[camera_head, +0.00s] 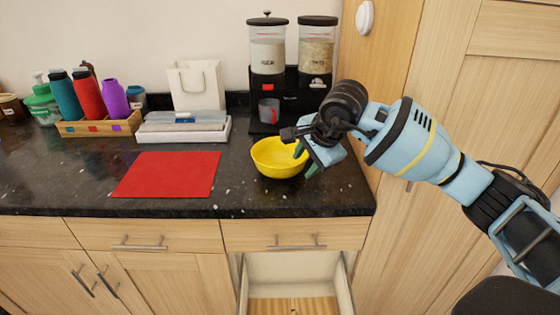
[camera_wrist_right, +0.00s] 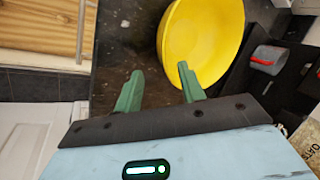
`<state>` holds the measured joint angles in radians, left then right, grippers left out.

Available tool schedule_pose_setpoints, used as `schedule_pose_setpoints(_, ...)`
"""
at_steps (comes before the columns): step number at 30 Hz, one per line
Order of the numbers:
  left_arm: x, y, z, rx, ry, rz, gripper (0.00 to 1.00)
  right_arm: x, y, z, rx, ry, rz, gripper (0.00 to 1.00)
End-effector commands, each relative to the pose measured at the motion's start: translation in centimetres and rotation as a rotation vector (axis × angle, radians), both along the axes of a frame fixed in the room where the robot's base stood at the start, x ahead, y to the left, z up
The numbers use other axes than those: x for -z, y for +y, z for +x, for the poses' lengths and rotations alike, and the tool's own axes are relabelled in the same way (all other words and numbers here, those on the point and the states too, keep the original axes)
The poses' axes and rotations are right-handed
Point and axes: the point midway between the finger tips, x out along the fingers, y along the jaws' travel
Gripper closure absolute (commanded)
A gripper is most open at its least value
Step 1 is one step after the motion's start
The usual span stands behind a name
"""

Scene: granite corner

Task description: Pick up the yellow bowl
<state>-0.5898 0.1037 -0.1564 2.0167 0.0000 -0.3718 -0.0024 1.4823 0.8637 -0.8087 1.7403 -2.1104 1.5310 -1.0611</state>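The yellow bowl (camera_head: 272,158) stands upright on the dark granite counter near its front edge, and looks empty. My right gripper (camera_head: 307,160) is at the bowl's right rim, with its green fingers pointing down and left. In the right wrist view the two fingers (camera_wrist_right: 158,82) are spread with nothing between them. One finger overlaps the near edge of the bowl (camera_wrist_right: 205,35), and the other is outside it. I cannot tell whether the finger touches the rim. My left gripper is not in view.
A red mat (camera_head: 168,174) lies left of the bowl. Two dispensers (camera_head: 268,50) with a grey cup (camera_head: 269,110) stand behind it. An open drawer (camera_head: 294,268) is below.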

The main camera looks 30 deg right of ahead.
Motion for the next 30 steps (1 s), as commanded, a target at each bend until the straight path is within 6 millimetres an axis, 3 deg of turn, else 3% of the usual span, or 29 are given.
schedule_pose_setpoints(5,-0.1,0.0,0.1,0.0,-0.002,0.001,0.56,0.4,0.1,0.4,0.0,0.001,0.001,0.6)
schedule_pose_setpoints(15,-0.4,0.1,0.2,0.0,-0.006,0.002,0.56,3.9,0.8,2.8,0.0,0.001,0.001,0.6)
schedule_pose_setpoints(24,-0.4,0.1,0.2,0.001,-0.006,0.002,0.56,4.2,0.8,3.0,-0.001,-0.001,0.0,0.6)
schedule_pose_setpoints(30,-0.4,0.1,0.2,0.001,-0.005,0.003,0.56,4.2,0.8,3.0,0.0,-0.001,0.0,0.86)
